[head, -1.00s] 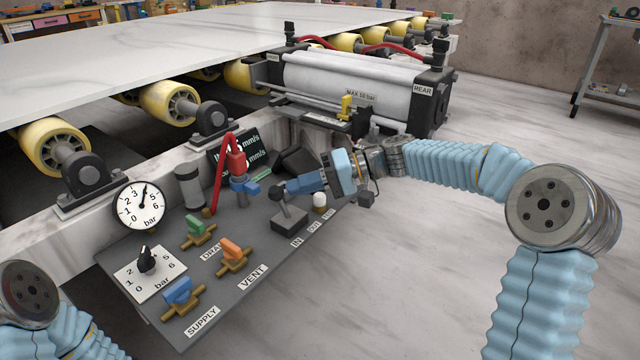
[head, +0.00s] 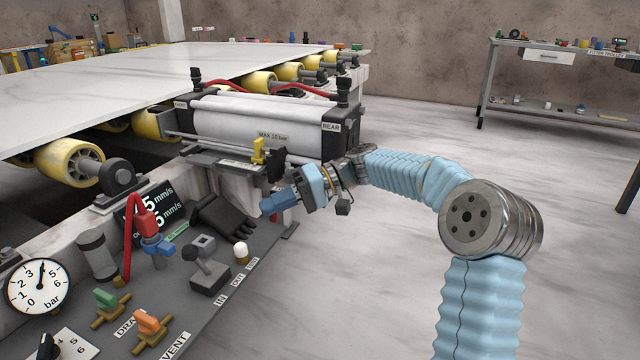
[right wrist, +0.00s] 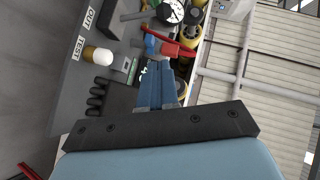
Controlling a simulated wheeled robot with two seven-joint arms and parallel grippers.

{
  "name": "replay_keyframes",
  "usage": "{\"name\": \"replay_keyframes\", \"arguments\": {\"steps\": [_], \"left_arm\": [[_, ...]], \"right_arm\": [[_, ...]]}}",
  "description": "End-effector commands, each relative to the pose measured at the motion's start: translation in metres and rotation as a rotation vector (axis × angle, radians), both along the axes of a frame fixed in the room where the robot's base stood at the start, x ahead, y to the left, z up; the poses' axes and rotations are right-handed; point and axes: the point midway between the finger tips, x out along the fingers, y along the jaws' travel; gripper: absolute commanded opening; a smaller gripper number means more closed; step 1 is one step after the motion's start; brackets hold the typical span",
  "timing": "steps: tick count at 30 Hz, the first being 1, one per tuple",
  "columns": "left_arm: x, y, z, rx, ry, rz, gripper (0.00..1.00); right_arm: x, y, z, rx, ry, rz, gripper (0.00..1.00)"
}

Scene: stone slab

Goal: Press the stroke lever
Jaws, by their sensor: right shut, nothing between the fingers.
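My left gripper is out of view.
A black glove (head: 226,217) lies on the panel between lever and cylinder. A large cylinder (head: 255,125) stands behind.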

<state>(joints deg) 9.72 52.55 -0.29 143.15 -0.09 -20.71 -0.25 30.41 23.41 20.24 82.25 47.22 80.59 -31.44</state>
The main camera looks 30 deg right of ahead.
Motion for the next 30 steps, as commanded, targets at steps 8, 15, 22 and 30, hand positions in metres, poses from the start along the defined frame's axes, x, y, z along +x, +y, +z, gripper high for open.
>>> {"name": "replay_keyframes", "arguments": {"steps": [8,15,22,30], "left_arm": [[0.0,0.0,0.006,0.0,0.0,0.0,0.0],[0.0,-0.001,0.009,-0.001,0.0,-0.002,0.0],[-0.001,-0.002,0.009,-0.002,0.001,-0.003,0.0],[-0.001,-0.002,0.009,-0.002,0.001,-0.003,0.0]], "right_arm": [[-0.009,-0.063,0.017,-0.001,0.0,-0.005,0.0],[-0.014,-0.091,0.024,0.0,0.0,-0.001,0.0],[-0.015,-0.096,0.025,0.0,0.0,0.0,0.0],[-0.015,-0.096,0.024,0.0,0.0,0.0,0.0]]}}
